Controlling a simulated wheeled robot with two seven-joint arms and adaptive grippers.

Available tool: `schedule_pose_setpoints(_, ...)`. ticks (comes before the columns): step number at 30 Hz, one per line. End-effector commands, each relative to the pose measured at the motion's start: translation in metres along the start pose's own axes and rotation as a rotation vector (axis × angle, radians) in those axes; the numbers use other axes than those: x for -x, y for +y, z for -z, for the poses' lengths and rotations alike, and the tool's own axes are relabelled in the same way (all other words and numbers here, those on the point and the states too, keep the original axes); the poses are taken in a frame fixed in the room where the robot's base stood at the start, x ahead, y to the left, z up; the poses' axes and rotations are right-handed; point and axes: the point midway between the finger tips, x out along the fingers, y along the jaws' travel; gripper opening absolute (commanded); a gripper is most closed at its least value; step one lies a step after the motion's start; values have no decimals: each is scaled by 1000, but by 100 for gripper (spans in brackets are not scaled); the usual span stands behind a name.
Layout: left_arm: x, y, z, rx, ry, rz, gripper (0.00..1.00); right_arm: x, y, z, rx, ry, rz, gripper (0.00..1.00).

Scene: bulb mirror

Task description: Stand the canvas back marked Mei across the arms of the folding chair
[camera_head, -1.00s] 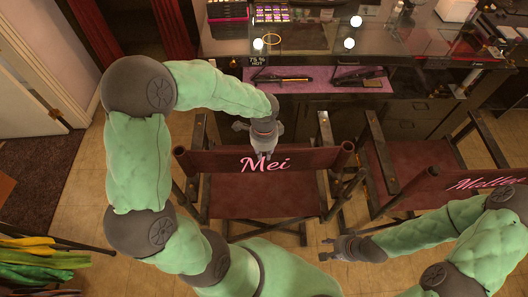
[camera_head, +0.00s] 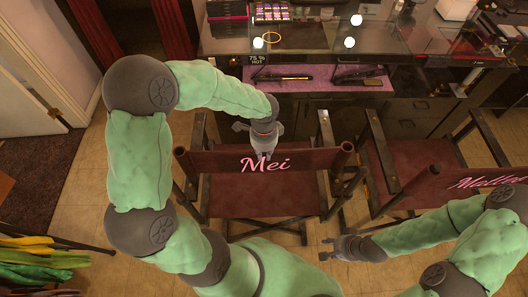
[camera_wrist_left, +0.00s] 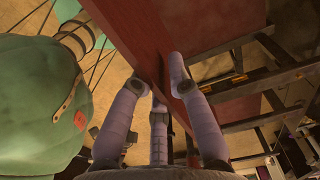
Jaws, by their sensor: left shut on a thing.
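The dark red canvas back marked Mei (camera_head: 310,160) spans across the folding chair (camera_head: 264,197) in the head view, with pink lettering facing up toward the camera. My left gripper (camera_head: 263,152) comes down onto its top edge, just above the lettering, and is shut on it. In the left wrist view the fingers (camera_wrist_left: 165,90) straddle the red panel (camera_wrist_left: 215,25). Whether the canvas back touches the chair arms is unclear. My right gripper (camera_head: 332,241) is empty, beside the chair at lower right; its fingers look spread apart.
A second chair with a back marked in pink (camera_head: 482,182) stands at right. Colourful items (camera_head: 35,262) hang at lower left. Tiled floor (camera_head: 95,185) shows at left.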

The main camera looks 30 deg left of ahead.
Motion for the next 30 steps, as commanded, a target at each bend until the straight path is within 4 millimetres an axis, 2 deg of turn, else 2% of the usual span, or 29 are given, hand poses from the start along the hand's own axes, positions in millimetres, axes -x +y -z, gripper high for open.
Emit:
schedule_pose_setpoints(14, -17, 0, 0, 1, 1, 1, 0, -12, 4, 0, 0, 0, 0, 40)
schedule_pose_setpoints(15, -17, 0, 0, 1, 1, 1, 20, -12, 4, 0, 0, 0, 0, 40)
schedule_pose_setpoints(18, -16, 0, 0, 1, 1, 1, 45, -11, 4, 0, 0, 0, 0, 40)
schedule_pose_setpoints(30, -14, 0, 0, 0, 0, -1, 45, -9, 3, 0, 0, 0, 0, 40)
